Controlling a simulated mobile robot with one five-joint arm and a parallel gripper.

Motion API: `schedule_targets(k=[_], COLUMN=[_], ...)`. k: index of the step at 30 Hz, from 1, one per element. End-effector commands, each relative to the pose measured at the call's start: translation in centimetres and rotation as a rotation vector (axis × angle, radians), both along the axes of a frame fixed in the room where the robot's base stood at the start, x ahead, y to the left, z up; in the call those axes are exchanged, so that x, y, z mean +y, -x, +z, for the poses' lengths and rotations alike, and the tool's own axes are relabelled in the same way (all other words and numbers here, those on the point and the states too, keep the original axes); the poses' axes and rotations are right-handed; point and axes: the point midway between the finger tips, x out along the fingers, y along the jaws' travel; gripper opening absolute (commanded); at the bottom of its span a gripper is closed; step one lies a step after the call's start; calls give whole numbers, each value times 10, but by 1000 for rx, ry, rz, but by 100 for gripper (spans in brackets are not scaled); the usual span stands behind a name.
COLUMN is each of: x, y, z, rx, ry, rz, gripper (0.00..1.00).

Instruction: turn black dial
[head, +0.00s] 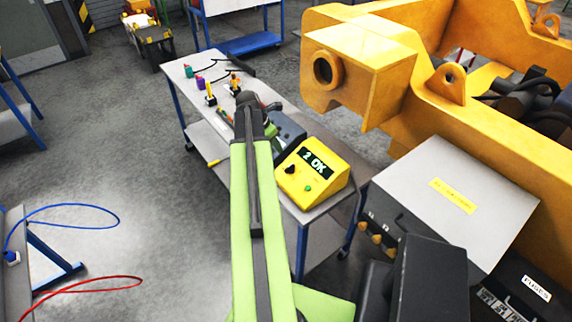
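A yellow box (322,182) stands on the grey cart. Its display (316,163) reads "2 OK". A black dial (290,170) is at the lower left of its face. My green arm reaches up past the box's left side. My gripper (262,104) is at the arm's far end, beyond the box and apart from the dial. It is small and dark, and its fingers cannot be made out clearly.
A green button (308,188) is right of the dial. A dark device (287,133) sits behind the box. Coloured tools and cables lie on the cart's far end (184,70). A grey cabinet (440,200) and a big yellow casting (470,130) are at right. Open floor (110,170) lies left.

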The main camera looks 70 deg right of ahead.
Motion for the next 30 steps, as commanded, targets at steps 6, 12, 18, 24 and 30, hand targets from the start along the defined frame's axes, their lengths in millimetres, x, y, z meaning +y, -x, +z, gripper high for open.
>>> schedule_targets(k=[6, 12, 18, 24, 30], x=[-2, -12, -27, -41, -52], y=[1, 6, 15, 24, 31], z=[-14, -49, -92, -134, -162], rx=[-1, -2, -2, -3, -3], ry=[0, 0, 0, 0, -1], rz=[0, 0, 0, -1, 1], gripper=[35, 35, 35, 35, 35])
